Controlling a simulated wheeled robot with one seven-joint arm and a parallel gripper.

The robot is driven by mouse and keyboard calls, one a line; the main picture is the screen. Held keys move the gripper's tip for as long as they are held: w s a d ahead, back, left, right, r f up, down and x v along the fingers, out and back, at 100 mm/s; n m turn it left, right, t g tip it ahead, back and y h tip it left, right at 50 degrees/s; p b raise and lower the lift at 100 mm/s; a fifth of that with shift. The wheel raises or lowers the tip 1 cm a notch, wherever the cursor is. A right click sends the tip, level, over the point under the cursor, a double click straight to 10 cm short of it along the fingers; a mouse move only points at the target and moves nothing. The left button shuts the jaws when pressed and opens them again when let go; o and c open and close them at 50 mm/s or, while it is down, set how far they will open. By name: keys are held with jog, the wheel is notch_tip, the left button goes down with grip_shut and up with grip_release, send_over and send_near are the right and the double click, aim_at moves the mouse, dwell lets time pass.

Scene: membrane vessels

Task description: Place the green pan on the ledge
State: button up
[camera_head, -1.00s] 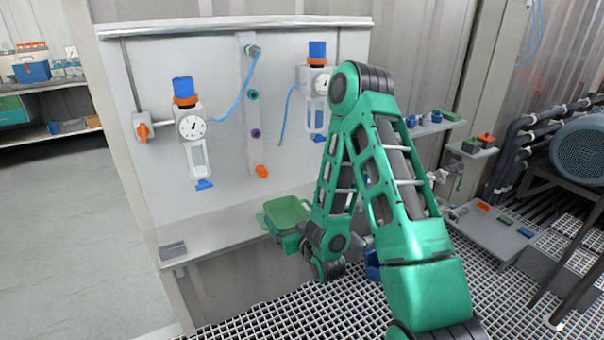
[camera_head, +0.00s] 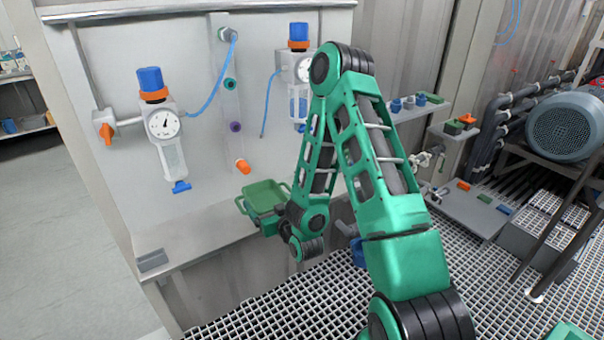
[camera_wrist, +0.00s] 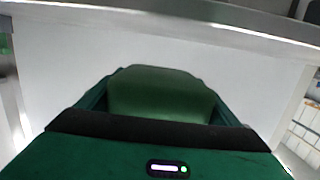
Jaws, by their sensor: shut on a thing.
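The green pan (camera_head: 264,196) is a shallow rectangular tray with side handles. In the head view it is at the right part of the grey ledge (camera_head: 205,232) under the panel, near the front edge. My gripper (camera_head: 268,222) is shut on the pan's near side, with my forearm just to the right. I cannot tell whether the pan touches the ledge or is a little above it. In the wrist view the pan (camera_wrist: 160,94) is partly hidden behind the dark front of my gripper, with a pale surface behind it.
A small grey block (camera_head: 152,260) sits at the ledge's left end, with bare ledge between it and the pan. Above are a gauge with a blue knob (camera_head: 152,80) and an orange fitting (camera_head: 242,166). Grating floor (camera_head: 290,312) lies in front.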

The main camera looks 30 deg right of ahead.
jog(key=w+d+h, duration=0.1)
jog(key=d, duration=0.2)
jog(key=w+d+m+h, duration=0.1)
jog(key=d, duration=0.2)
jog(key=w+d+m+h, duration=0.1)
jog(key=w+d, duration=0.1)
jog(key=d, duration=0.1)
jog(key=shift+d+f+g, duration=0.2)
jog(key=shift+f+g, duration=0.1)
jog(key=shift+f, duration=0.1)
jog(key=d, duration=0.2)
jog(key=w+d+r+m+h, duration=0.1)
jog(key=d, duration=0.2)
jog(key=w+d+r+m+h, duration=0.1)
jog(key=d, duration=0.2)
jog(key=shift+w+d+r, duration=0.2)
jog(key=shift+w+d, duration=0.05)
jog(key=shift+f, duration=3.4)
jog(key=shift+f, duration=0.45)
jog(key=o, duration=1.3)
jog(key=shift+f, duration=0.1)
jog(key=shift+s, duration=0.1)
